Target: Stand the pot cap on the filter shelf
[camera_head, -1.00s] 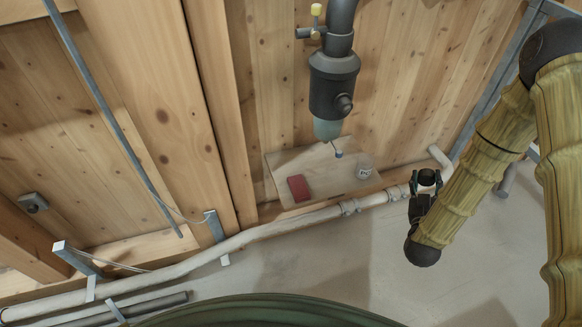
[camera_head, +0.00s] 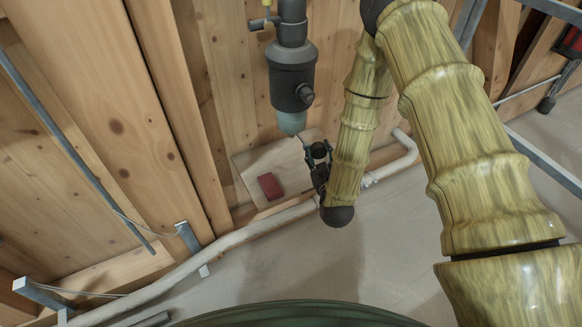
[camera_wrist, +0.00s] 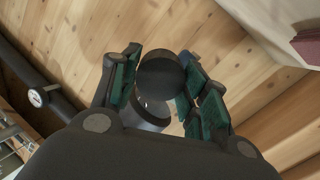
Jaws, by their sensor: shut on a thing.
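The pot cap is a dark, round, knobbed piece; it shows in the wrist view (camera_wrist: 160,75) between my green-padded fingers and in the head view (camera_head: 319,150). My gripper (camera_head: 319,160) is shut on it and holds it in the air, in front of the right part of the shelf as seen from the head. The filter shelf (camera_head: 290,165) is a pale wooden board by the plank wall, below the dark filter housing (camera_head: 291,80). Its right end is hidden by my gripper and arm. The wrist view shows part of a pale board (camera_wrist: 275,22) at upper right.
A dark red block (camera_head: 270,186) lies on the shelf's left front part; bare board shows behind and right of it. The filter's pale bowl (camera_head: 291,122) hangs over the shelf's back. A whitish pipe (camera_head: 255,230) runs along the wall below the shelf.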

